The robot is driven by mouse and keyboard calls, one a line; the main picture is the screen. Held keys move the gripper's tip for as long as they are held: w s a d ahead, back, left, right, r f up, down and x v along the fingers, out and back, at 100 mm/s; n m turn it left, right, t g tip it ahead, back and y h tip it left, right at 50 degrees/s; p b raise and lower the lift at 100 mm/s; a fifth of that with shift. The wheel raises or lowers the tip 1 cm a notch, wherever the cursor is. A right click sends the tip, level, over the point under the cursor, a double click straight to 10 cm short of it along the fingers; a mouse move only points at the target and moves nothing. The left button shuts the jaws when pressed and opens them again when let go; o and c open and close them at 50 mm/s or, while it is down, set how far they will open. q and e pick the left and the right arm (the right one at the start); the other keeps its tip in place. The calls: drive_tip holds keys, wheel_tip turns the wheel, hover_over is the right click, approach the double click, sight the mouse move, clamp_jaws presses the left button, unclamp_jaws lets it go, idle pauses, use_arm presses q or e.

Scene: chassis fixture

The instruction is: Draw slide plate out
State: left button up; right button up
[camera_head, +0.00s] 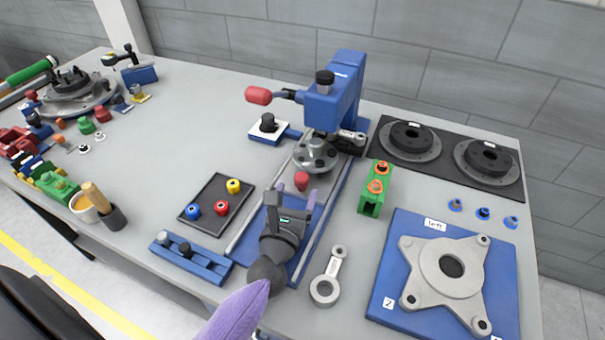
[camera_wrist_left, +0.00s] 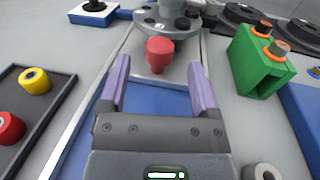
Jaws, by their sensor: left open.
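The slide plate (camera_head: 321,158) is a grey plate on a blue base (camera_head: 262,216) with two light rails, under a blue press (camera_head: 332,104). A red knob (camera_head: 302,181) stands at its near end, and a round grey fixture sits behind the knob. My left gripper (camera_head: 294,196) is open over the blue base, just in front of the knob. In the left wrist view the red knob (camera_wrist_left: 159,53) shows beyond and between the purple fingertips (camera_wrist_left: 158,80), and the fingers do not hold it. My right gripper is not in view.
A black tray (camera_head: 207,225) with coloured pieces lies left of the base. A green block (camera_head: 374,192) and a grey link (camera_head: 326,284) stand close on the right. A blue plate (camera_head: 385,289) bears a grey star-shaped flange.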

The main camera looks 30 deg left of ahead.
sight(300, 183)
use_arm(q)
drive_tip(key=x, duration=0.5)
clamp_jaws()
idle(1.4)
